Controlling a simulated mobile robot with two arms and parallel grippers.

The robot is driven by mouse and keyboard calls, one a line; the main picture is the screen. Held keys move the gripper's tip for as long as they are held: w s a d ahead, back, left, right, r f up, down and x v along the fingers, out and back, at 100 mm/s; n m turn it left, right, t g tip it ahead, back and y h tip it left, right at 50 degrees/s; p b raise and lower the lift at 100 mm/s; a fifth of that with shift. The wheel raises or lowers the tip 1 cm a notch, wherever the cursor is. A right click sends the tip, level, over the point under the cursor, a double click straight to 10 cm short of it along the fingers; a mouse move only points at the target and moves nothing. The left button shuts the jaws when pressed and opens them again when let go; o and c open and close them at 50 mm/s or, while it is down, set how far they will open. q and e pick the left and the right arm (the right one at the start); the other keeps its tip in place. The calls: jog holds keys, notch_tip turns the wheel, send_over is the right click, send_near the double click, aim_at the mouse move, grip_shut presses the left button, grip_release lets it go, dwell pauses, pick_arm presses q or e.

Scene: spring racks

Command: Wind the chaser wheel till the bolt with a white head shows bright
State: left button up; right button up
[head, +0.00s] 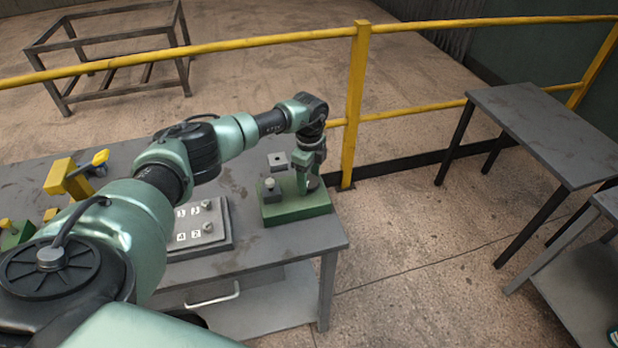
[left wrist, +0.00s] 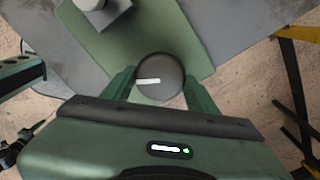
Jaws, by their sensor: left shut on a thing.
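My left gripper (head: 307,178) reaches down at the right end of the green base (head: 295,210) on the table. In the left wrist view its fingers (left wrist: 160,88) are shut on the round dark wheel (left wrist: 160,66), one on each side. A white stripe (left wrist: 148,81) on the wheel lies nearly level in that view. The bolt's pale head (head: 269,183) stands on a grey block left of the gripper; it looks dull whitish. The bolt head also shows, cut by the top edge, in the left wrist view (left wrist: 90,3). My right gripper is not in view.
A grey panel (head: 224,240) with number labels and knobs lies left of the base. A small grey plate (head: 278,159) is behind the bolt. Yellow parts (head: 66,180) stand at the table's left. A yellow railing (head: 354,100) runs behind.

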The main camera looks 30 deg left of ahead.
pick_arm(q)
jog(key=m+b, duration=0.2)
jog(key=m, duration=0.3)
jog(key=shift+m, duration=0.4)
jog(key=m+b, duration=0.3)
jog(key=m, duration=0.2)
jog(key=m+b, duration=0.3)
jog(key=m, duration=0.3)
jog(key=shift+a+m, duration=0.1)
jog(key=shift+m, duration=0.3)
jog(key=m+b, duration=0.2)
jog(key=m, duration=0.2)
jog(key=shift+m, duration=0.4)
jog(key=shift+r, duration=0.1)
jog(key=o, duration=1.4)
jog(key=shift+s, duration=0.1)
jog(key=shift+c, duration=0.2)
